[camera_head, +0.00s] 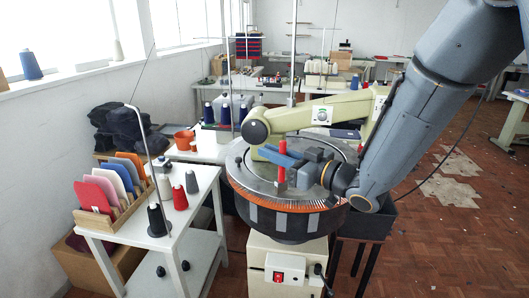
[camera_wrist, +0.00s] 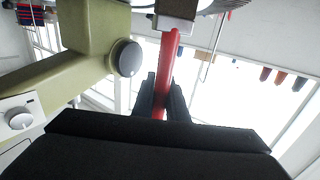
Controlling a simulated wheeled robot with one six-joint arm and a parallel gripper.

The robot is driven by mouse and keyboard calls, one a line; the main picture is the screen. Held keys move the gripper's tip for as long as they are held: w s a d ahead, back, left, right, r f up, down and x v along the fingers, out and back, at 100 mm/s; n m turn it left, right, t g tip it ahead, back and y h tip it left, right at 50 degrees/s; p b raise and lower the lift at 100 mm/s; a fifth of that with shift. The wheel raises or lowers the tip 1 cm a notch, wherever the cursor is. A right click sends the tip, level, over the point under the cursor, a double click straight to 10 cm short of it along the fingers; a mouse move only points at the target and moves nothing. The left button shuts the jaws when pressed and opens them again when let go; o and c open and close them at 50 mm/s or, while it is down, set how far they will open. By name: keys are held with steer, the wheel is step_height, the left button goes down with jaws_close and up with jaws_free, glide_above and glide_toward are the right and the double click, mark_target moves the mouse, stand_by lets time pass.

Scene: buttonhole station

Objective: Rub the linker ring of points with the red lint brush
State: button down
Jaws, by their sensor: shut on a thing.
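My gripper (camera_head: 283,163) is shut on the red lint brush (camera_head: 281,174), whose handle stands about upright between the fingers. In the wrist view the red handle (camera_wrist: 168,65) runs between the dark fingertips (camera_wrist: 163,97) to a pale grey block at its far end. The linker is a round machine with a grey top plate. Its ring of points (camera_head: 290,207) runs along the rim above an orange band. The brush's lower end is over the front part of the plate, just inside the ring. I cannot tell whether it touches.
The linker's pale green arm (camera_head: 320,112) with a black knob (camera_head: 255,132) crosses just behind my gripper. A white side table (camera_head: 140,232) at left holds yarn cones and a wooden rack (camera_head: 118,222) of coloured pieces. Open floor lies to the right.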

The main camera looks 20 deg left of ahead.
steer(key=shift+w+d+f, duration=0.1)
steer(key=shift+w+d, duration=0.15)
steer(key=shift+d, duration=0.8)
steer(key=shift+w+d, duration=0.25)
steer(key=shift+d, duration=0.8)
steer(key=d, duration=0.3)
steer(key=shift+w+d, duration=0.1)
steer(key=shift+w, duration=0.25)
steer(key=shift+r, duration=0.25)
steer(key=shift+r+p, duration=2.25)
steer(key=shift+r, duration=0.7)
step_height(320, 180, up, 3)
steer(key=shift+f+p, duration=0.1)
steer(key=shift+p, duration=0.95)
